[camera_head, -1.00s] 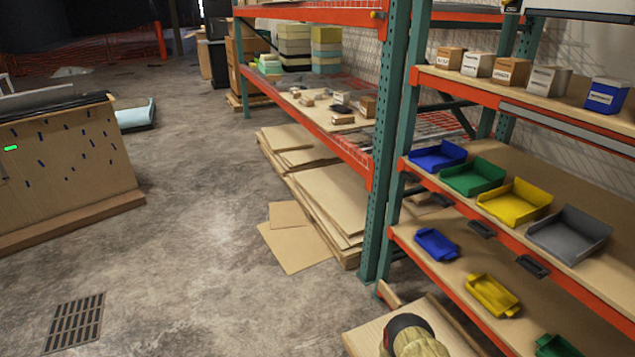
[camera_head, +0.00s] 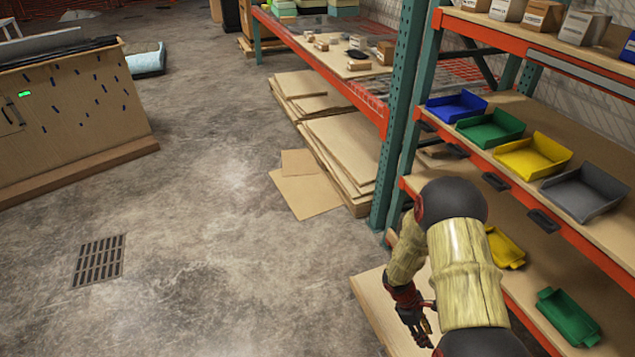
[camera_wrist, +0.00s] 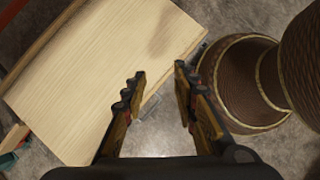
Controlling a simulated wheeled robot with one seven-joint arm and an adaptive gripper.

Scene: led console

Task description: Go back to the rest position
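My gripper (camera_head: 424,325) shows at the bottom right of the head view, below my bent arm and in front of the shelving. In the wrist view my gripper (camera_wrist: 160,85) has its two dark fingers spread apart with nothing between them. It hangs above the edge of a light wooden board (camera_wrist: 100,75), with concrete floor beyond. In the head view the board (camera_head: 372,300) lies low by the foot of the shelf, partly hidden by my arm.
The orange-and-green shelving holds blue (camera_head: 457,106), green (camera_head: 490,128), yellow (camera_head: 532,155) and grey (camera_head: 584,192) bins. A wooden console with a green light (camera_head: 24,94) stands at the left. The concrete floor (camera_head: 210,200) between is open, with a drain grate (camera_head: 99,261).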

